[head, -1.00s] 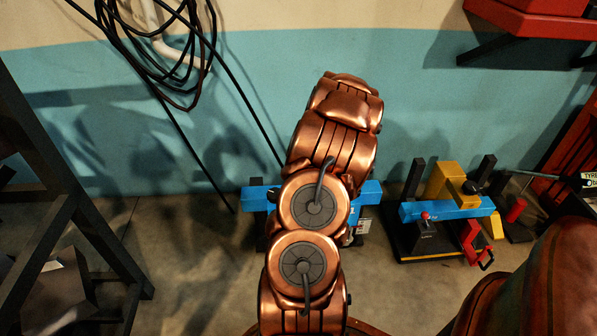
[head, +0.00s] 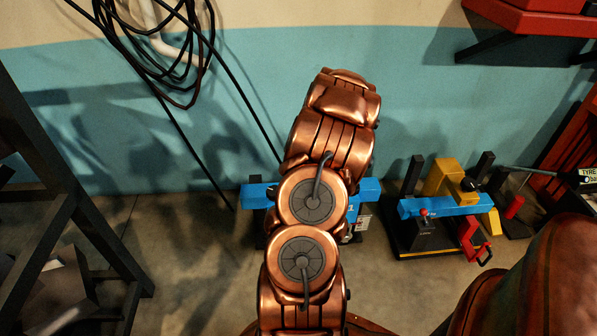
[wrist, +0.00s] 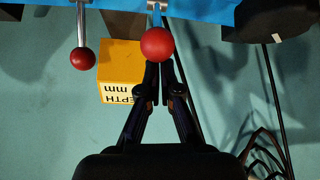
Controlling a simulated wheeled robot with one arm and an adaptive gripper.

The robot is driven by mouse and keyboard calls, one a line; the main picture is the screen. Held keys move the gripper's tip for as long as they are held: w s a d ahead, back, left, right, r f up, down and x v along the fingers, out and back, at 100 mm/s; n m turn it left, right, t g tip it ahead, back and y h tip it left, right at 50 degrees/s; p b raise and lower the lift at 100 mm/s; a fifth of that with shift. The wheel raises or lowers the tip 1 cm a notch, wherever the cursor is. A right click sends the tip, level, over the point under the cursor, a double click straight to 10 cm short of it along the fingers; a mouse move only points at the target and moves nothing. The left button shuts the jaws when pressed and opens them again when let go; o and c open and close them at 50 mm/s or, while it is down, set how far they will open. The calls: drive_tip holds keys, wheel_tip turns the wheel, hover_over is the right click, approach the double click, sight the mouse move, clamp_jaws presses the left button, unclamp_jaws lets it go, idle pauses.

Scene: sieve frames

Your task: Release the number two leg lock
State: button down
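In the wrist view a red ball knob (wrist: 157,43) hangs on a short metal stem below a blue beam (wrist: 205,12). A second red ball knob (wrist: 83,59) on a longer metal rod hangs to its left. My gripper (wrist: 160,72) has its black fingers converging right at the first knob, with a narrow gap between them. The knob covers the tips, so I cannot tell whether they grip it. No number for either lever is readable. In the head view my copper arm hides the gripper and most of the blue beam (head: 368,190).
A yellow block (wrist: 120,70) lettered "DEPTH mm" is behind the knobs. Dark cables run down the right of the wrist view. In the head view another blue-beamed stand (head: 440,207) with red handles is to the right, and a dark frame (head: 60,190) is at left.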

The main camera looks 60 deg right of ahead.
drive_tip(key=w+r+p+v, duration=0.1)
drive_tip(key=p+v, duration=0.1)
drive_tip(key=v, duration=0.7)
idle(0.5)
drive_tip(key=shift+d+r, duration=0.1)
drive_tip(key=shift+r, duration=0.05)
idle(0.4)
drive_tip(key=w+a+r+n+g+y+p, duration=0.1)
drive_tip(key=w+a+r+n+y+p, duration=0.2)
drive_tip(key=a+r+p, duration=0.7)
drive_tip(key=w+a+r+n+g+y+p, duration=0.15)
drive_tip(key=w+a+r+p, duration=0.3)
drive_tip(key=a+r, duration=1.05)
drive_tip(key=s+a+r+n+g+y+p, duration=0.1)
drive_tip(key=s+a+r+p, duration=0.3)
drive_tip(key=a, duration=0.3)
drive_tip(key=s+a+r+n+g+y+p, duration=0.1)
drive_tip(key=s+a+r+p, duration=0.2)
drive_tip(key=a+r, duration=0.35)
drive_tip(key=s+a+r+n+g+p, duration=0.1)
drive_tip(key=s+a+r+p, duration=0.3)
drive_tip(key=s, duration=0.3)
drive_tip(key=s+a+r+n+g+p, duration=0.1)
drive_tip(key=s+a+r+p, duration=0.2)
drive_tip(key=s+a+r, duration=0.2)
wheel_tip(320, 180, up, 2)
drive_tip(key=shift+s+a+r+g+p, duration=0.1)
drive_tip(key=shift+s+a+g+p, duration=0.25)
drive_tip(key=shift+s, duration=0.65)
drive_tip(key=shift+d, duration=0.2)
